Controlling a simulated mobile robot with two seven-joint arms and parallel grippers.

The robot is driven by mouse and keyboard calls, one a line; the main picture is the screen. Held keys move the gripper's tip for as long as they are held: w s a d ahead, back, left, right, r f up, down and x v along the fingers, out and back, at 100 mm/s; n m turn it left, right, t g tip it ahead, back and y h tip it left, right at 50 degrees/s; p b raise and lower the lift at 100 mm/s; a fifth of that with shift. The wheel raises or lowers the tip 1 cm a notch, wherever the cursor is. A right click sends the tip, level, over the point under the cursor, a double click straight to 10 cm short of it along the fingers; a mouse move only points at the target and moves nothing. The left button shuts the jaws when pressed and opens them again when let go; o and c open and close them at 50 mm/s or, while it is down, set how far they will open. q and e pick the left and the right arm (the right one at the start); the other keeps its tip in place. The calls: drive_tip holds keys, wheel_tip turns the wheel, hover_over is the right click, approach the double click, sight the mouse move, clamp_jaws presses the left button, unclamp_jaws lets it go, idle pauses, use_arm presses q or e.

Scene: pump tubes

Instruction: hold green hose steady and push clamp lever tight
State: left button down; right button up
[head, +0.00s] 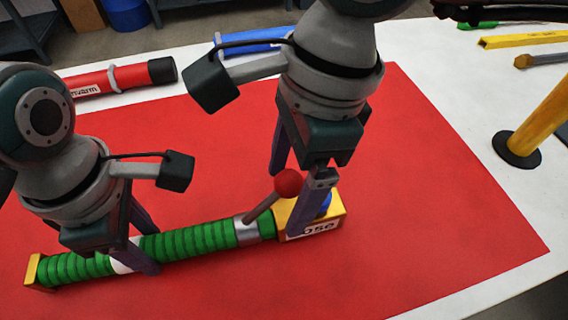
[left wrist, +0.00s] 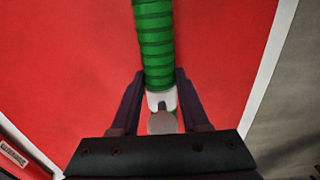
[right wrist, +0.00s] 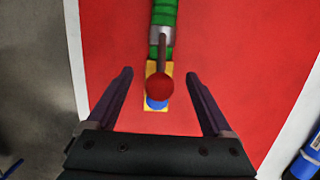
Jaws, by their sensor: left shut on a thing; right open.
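The green ribbed hose (head: 190,240) lies on the red mat, with a yellow end piece at its left and a yellow block (head: 330,227) with a blue part at its right. My left gripper (head: 145,255) is shut on the hose at a white band; the left wrist view shows its fingers on both sides of the hose (left wrist: 155,45). A grey clamp (head: 247,231) circles the hose near the block. Its lever (head: 262,207) stands tilted up, ending in a red ball (head: 288,183). My right gripper (right wrist: 160,85) is open, its fingers apart on either side of the ball and block.
A red tube (head: 110,80) with a black end and a blue tube (head: 260,42) lie at the back of the white table. A yellow post (head: 540,120) on a black base stands at right. The mat's right part is clear.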

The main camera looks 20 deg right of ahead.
drive_tip(key=shift+d+r, duration=0.25)
drive_tip(key=shift+r, duration=0.9)
drive_tip(key=shift+d+r, duration=0.2)
drive_tip(key=shift+r, duration=0.95)
drive_tip(key=shift+d+r, duration=0.25)
drive_tip(key=shift+r, duration=0.9)
drive_tip(key=shift+r, duration=0.1)
drive_tip(key=shift+c, duration=0.8)
drive_tip(key=f, duration=0.3)
drive_tip(key=a+f, duration=0.1)
drive_tip(key=f, duration=0.3)
drive_tip(key=shift+a, duration=0.2)
